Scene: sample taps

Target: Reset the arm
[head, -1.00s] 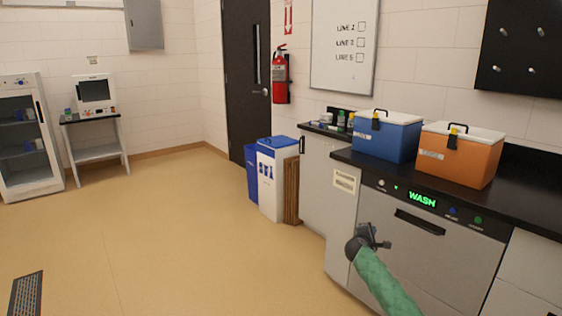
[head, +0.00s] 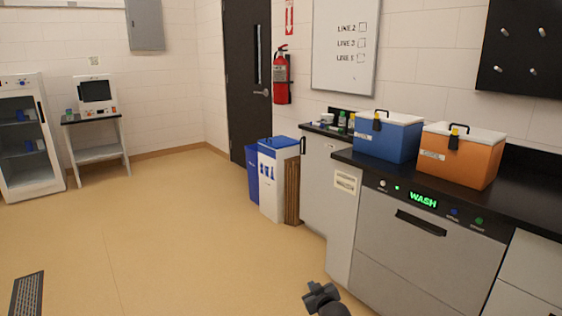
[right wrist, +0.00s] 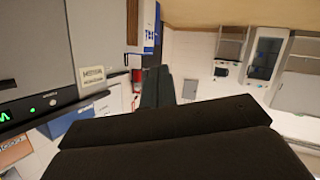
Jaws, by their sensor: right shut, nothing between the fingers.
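My right gripper (head: 320,296) is at the bottom of the head view, low in front of the washer and a little to its left. It is shut and empty. In the right wrist view its dark fingers (right wrist: 158,88) lie together with nothing between them. The washer (head: 425,240) has a grey front, a dark handle and a green lit WASH display; the gripper is apart from it. My left gripper is not in view.
A blue cooler (head: 388,140) and an orange cooler (head: 460,158) stand on the black counter (head: 520,195) at right. A white bin (head: 278,185) stands beyond the cabinet. A fridge (head: 28,140) and a small table (head: 97,150) are at far left. The middle floor is clear.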

